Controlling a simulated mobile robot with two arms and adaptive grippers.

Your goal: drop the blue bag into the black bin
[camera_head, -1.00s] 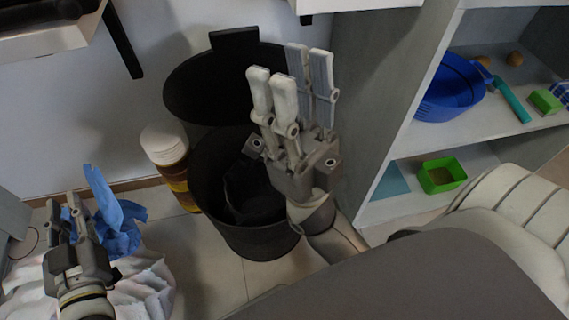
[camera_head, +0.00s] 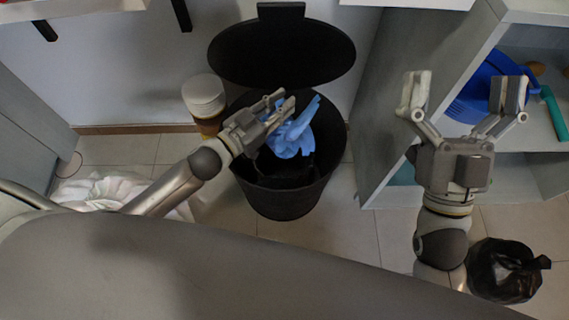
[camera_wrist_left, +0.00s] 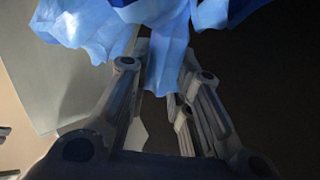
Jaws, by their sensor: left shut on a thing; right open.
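The black bin (camera_head: 285,205) stands on the tiled floor with its lid (camera_head: 283,50) raised against the wall. My left gripper (camera_head: 275,112) reaches over the bin's left rim and is shut on the crumpled blue bag (camera_head: 292,138). The bag appears over the bin's opening. In the left wrist view the blue bag (camera_wrist_left: 110,28) hangs at the fingertips (camera_wrist_left: 160,55), with dark space to the right. My right gripper (camera_head: 463,95) is open and empty, to the right of the bin before the shelf.
A jar with a white lid (camera_head: 204,95) stands left of the bin. A white crumpled bag (camera_head: 110,190) lies on the floor at left. A grey shelf unit (camera_head: 405,100) holds a blue basket (camera_head: 485,85). A black bag (camera_head: 505,270) lies at lower right.

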